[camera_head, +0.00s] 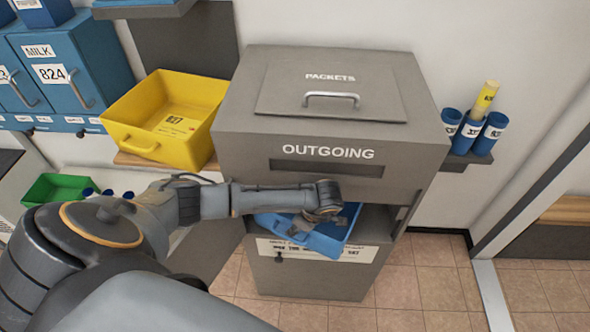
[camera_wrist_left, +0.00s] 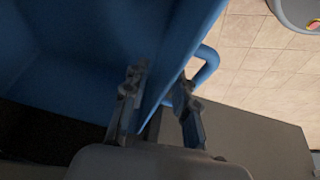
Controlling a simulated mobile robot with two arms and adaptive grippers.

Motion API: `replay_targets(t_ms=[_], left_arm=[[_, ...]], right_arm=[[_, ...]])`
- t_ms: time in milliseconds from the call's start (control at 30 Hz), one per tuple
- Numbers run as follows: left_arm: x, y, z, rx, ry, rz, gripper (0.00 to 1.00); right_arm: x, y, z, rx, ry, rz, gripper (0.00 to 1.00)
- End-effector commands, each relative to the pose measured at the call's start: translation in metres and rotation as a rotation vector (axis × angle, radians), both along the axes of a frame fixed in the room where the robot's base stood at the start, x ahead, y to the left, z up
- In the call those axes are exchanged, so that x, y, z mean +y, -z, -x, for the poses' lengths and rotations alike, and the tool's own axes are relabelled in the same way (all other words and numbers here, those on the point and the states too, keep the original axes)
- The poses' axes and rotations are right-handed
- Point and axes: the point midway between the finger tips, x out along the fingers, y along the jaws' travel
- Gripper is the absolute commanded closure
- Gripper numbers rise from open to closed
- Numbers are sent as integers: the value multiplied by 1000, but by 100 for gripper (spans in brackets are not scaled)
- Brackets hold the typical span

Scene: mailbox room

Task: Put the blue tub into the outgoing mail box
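The blue tub (camera_head: 300,235) sits tilted in the open compartment under the slot of the grey outgoing mail box (camera_head: 232,128), its near part sticking out at the front. My left gripper (camera_head: 325,212) is at the tub's right side. In the left wrist view, the fingers of my left gripper (camera_wrist_left: 160,105) stand apart on either side of the tub wall (camera_wrist_left: 185,50). One finger is inside the tub, the other outside beside its handle (camera_wrist_left: 208,65). A gap shows between wall and outer finger; contact at the tips is unclear. My right gripper is out of view.
A yellow bin (camera_head: 140,104) stands on a shelf left of the mail box. A green tray (camera_head: 58,189) is lower left, blue lockers (camera_head: 98,60) upper left. Tiled floor (camera_head: 430,280) is clear at lower right.

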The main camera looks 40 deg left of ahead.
Motion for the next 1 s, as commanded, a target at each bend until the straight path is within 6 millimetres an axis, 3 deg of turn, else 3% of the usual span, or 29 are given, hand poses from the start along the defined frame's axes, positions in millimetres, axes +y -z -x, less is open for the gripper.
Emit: replay_targets(t_ms=[233,700,1000], left_arm=[[-6,-15,-2,-4,2,2,72],[-42,-100,-2,-3,1,1,72],[-47,-114,-1,1,1,0,72]], right_arm=[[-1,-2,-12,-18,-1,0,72],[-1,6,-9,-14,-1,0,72],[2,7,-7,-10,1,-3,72]])
